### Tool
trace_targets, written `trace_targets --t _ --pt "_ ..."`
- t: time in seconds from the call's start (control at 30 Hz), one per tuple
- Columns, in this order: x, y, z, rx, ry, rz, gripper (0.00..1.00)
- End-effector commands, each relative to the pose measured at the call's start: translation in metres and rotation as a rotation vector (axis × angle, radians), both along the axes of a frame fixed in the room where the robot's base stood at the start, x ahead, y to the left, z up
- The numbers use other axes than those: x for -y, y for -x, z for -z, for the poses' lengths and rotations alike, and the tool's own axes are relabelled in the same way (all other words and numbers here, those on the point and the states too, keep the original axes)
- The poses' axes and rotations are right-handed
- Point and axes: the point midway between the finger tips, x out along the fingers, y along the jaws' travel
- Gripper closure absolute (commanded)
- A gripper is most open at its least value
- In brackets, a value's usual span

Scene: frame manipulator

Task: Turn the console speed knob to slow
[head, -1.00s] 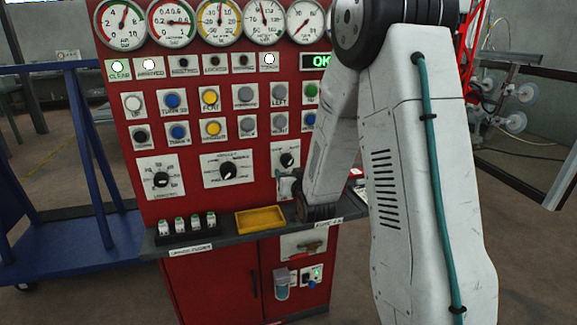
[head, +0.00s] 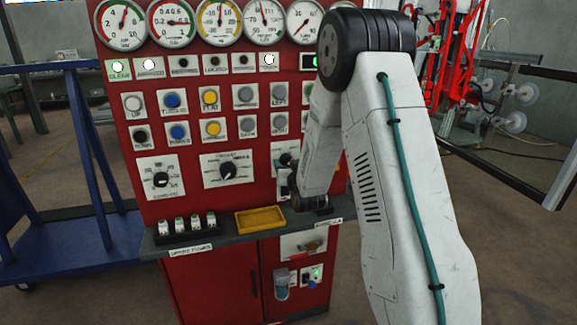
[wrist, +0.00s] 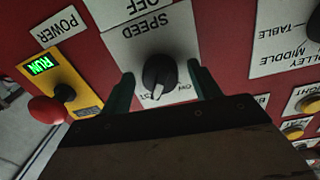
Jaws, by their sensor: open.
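The speed knob (wrist: 159,72) is black and round with a white pointer, on a white plate marked SPEED, upside down in the wrist view. Its pointer aims down in that view, between partly covered labels, nearer the one ending in "ST" than the one ending in "OW". My gripper (wrist: 160,78) is open, with one green finger on each side of the knob.
A red emergency button (wrist: 47,109) and a lit RUN sign (wrist: 40,66) sit left of the knob in the wrist view. A grey shelf (head: 225,238) with a yellow tray (head: 260,220) juts out below the dials. Other knobs and buttons are close by.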

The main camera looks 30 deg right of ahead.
Motion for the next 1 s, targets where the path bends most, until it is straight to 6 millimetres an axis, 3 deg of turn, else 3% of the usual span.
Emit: trace_targets --t 0.07,0.1,0.23,0.27,0.67,1.0 --pt "-0.0001 0.0002 0.0000 0.000 0.000 0.000 0.38" --pt "-0.0001 0.0003 0.0001 0.000 0.000 0.000 0.44" --pt "-0.0001 0.0004 0.0001 0.000 0.000 0.000 0.80" --pt "-0.0001 0.0004 0.0000 0.000 0.000 0.000 0.83" --pt "0.0000 0.0004 0.0001 -0.016 0.057 -0.001 0.83" --pt "0.0010 0.0005 0.0000 -0.083 0.296 -0.001 0.83"
